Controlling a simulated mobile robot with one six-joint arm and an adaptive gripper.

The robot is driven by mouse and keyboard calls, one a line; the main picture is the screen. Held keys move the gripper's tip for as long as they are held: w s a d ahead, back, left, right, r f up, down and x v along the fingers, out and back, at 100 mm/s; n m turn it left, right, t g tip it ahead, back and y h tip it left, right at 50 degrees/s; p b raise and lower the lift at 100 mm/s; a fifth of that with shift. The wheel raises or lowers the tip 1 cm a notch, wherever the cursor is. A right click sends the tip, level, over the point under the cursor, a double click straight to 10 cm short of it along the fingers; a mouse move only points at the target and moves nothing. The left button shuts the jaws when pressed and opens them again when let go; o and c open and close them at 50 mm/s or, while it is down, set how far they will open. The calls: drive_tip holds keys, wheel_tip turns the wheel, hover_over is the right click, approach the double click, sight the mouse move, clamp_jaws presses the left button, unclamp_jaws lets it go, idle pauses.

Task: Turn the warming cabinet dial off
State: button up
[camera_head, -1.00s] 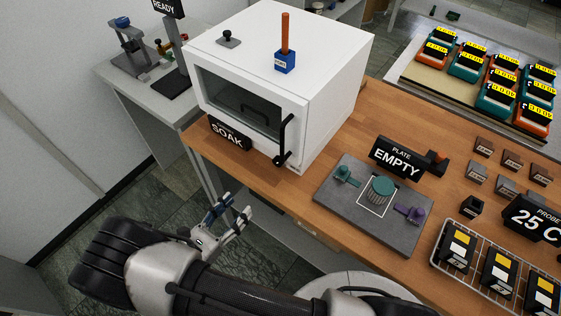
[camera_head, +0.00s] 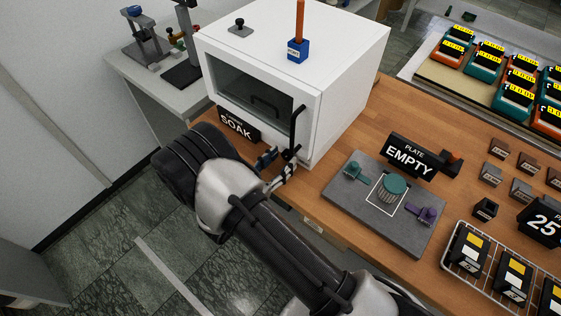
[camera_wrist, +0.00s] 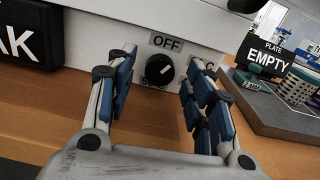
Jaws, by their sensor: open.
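The warming cabinet (camera_head: 340,90) is a white box with a dark glass door and a black handle, at the back of the wooden bench. Its dial (camera_wrist: 160,69) is a round black knob with a white pointer line, low on the front, under an "OFF" label (camera_wrist: 166,42). The pointer is tilted toward the upper right, and a lower label is partly hidden by the knob. My gripper (camera_wrist: 158,75) is open, its blue-padded fingers on either side of the dial in the wrist view. I cannot tell whether they touch it. In the head view my gripper (camera_head: 275,170) is at the cabinet's lower front.
A black "SOAK" sign (camera_head: 237,124) stands left of the dial. A grey plate (camera_head: 345,212) with clamps and a green cylinder lies to the right, behind it an "EMPTY" sign (camera_head: 410,160). The door handle (camera_head: 297,127) hangs near my gripper.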

drive_tip(key=shift+w+d, duration=0.1)
drive_tip(key=shift+c, duration=0.3)
drive_tip(key=c, duration=1)
drive_tip(key=shift+n, duration=0.3)
drive_tip(key=shift+n+p, duration=0.7)
drive_tip(key=shift+n, duration=2.1)
